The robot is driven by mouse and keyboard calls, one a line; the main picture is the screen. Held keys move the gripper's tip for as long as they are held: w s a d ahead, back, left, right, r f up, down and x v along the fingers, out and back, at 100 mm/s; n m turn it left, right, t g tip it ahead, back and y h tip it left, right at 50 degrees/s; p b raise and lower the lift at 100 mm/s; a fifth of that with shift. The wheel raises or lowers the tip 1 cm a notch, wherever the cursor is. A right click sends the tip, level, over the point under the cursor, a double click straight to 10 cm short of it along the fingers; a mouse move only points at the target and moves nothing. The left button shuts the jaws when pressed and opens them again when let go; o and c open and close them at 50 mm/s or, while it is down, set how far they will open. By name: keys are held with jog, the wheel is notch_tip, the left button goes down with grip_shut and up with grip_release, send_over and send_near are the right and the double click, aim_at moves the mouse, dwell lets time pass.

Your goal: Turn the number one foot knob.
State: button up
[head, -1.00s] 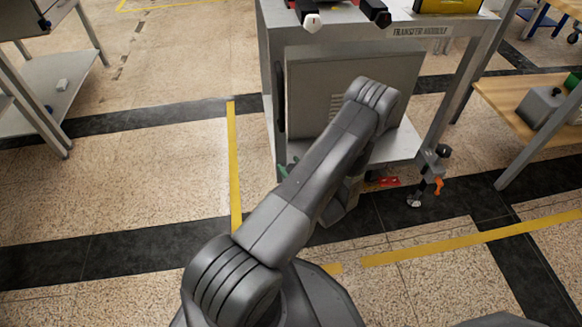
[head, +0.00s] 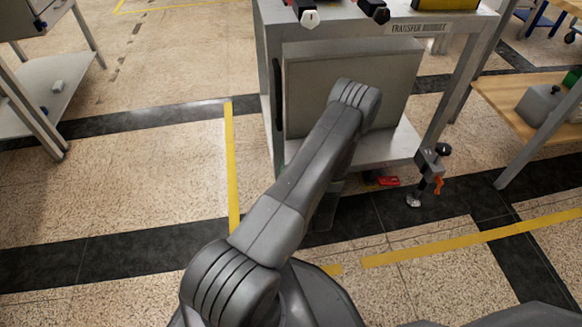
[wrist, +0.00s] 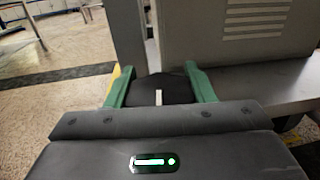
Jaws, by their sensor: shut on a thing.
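In the wrist view, my gripper (wrist: 158,70) has its two green fingers on either side of a dark round knob (wrist: 175,92) and is shut on it. A short white mark stands upright on the knob's face. The knob is beside a grey leg of the transfer module (wrist: 128,35). No number shows on it, so I cannot tell from a label that it is the number one foot knob. In the head view, my forearm hides the knob and most of the gripper, low at the front of the transfer module (head: 345,95).
At the module's right leg is another foot (head: 414,200) with a black knob (head: 443,149) and an orange lever (head: 438,184). A red part (head: 388,181) is near the lower shelf.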

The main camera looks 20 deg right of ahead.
jog(key=shift+h, duration=0.3)
jog(key=o, duration=1)
